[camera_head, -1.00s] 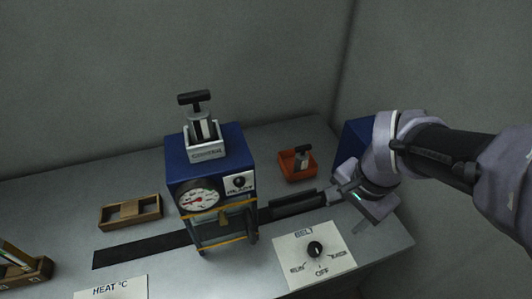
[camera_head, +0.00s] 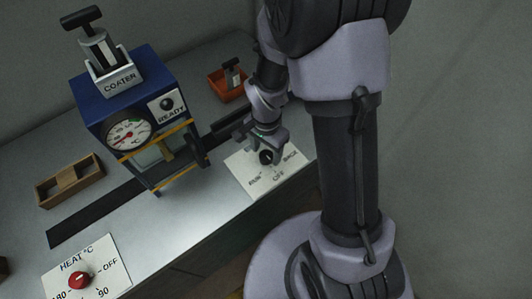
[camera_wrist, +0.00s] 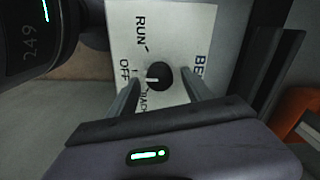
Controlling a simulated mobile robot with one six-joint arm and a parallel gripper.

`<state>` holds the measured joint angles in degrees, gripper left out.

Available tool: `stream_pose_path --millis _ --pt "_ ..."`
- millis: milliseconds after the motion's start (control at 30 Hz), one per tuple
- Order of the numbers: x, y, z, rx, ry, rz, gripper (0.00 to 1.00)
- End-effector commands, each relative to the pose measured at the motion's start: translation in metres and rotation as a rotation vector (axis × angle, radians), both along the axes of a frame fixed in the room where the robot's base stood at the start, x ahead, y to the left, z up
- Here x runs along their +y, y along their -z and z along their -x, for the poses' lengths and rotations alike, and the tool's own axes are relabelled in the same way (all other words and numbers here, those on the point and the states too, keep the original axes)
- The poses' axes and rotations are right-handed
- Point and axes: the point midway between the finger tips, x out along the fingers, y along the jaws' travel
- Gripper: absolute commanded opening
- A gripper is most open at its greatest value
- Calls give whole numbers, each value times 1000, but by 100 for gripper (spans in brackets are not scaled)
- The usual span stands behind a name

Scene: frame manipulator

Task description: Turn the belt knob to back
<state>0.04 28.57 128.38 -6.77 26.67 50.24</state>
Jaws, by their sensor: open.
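The black belt knob (camera_wrist: 160,76) sits on the white BELT plate (camera_wrist: 180,25), which has RUN, OFF and BACK marks. In the wrist view its white pointer line points left, roughly toward OFF; BACK is below that, partly hidden by a finger. My gripper (camera_wrist: 160,87) is open, with one finger on each side of the knob; I cannot tell if they touch it. In the head view my gripper (camera_head: 264,147) is right over the plate (camera_head: 243,172) and partly covers the knob (camera_head: 266,157).
The blue coater (camera_head: 122,98) with its gauge stands left of my arm on the grey bench (camera_head: 190,205). An orange tray (camera_head: 228,88) lies behind. A heat panel (camera_head: 100,262) with a red knob and a wooden tray (camera_head: 70,181) are at the left.

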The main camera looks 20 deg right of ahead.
Motion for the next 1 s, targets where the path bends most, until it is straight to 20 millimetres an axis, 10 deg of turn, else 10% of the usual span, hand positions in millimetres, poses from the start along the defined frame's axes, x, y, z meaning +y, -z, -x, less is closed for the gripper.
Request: stream_pose_path --millis 333,633,1000 --pt "0 4 0 0 0 0 57" --pt "0 4 0 0 0 0 0" --pt "0 4 0 0 -74 0 0"
